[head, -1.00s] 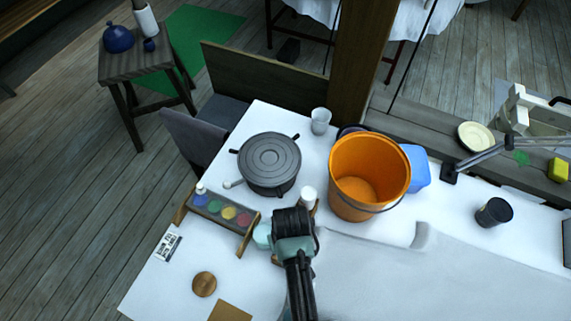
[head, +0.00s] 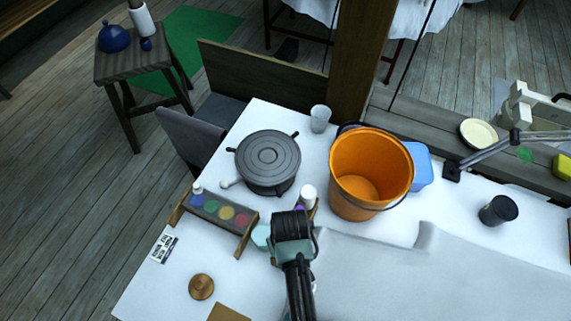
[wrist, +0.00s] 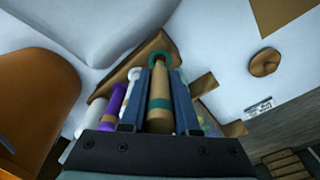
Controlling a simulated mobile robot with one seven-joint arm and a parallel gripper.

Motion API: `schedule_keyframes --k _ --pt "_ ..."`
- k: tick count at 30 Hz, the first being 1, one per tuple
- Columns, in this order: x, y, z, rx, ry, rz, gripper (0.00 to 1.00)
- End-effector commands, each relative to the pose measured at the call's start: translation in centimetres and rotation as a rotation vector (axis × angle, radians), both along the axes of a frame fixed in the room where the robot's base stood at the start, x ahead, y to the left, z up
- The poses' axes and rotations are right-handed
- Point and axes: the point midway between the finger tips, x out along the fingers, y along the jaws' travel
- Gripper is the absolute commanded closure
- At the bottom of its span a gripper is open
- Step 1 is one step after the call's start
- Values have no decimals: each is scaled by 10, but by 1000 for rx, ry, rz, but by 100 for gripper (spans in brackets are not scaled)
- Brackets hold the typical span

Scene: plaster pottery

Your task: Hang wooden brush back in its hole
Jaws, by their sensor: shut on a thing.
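The wooden brush (wrist: 160,95) shows as a tan cylinder in the wrist view. My gripper (wrist: 158,80) is shut on it, with one blue finger on each side. A teal ring (wrist: 151,56) shows at the brush's far end; I cannot tell whether it is around the brush or behind it. A wooden rack (wrist: 103,92) lies just beyond and beside the fingers, and its holes are not clear. In the head view my gripper's fingers and the brush are hidden beneath my wrist, at the right of the paint holder (head: 222,213).
Purple (wrist: 112,103) and white bottles stand close to the left of my fingers. An orange bucket (head: 370,170) is to the right and a grey banding wheel (head: 267,160) behind. A round wooden piece (head: 201,287) lies at front left.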

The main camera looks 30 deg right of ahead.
Motion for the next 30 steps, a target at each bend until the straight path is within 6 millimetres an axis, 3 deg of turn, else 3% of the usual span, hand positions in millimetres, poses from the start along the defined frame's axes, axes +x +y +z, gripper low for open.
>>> schedule_keyframes --k 30 --pt "0 0 -39 0 -1 0 100"
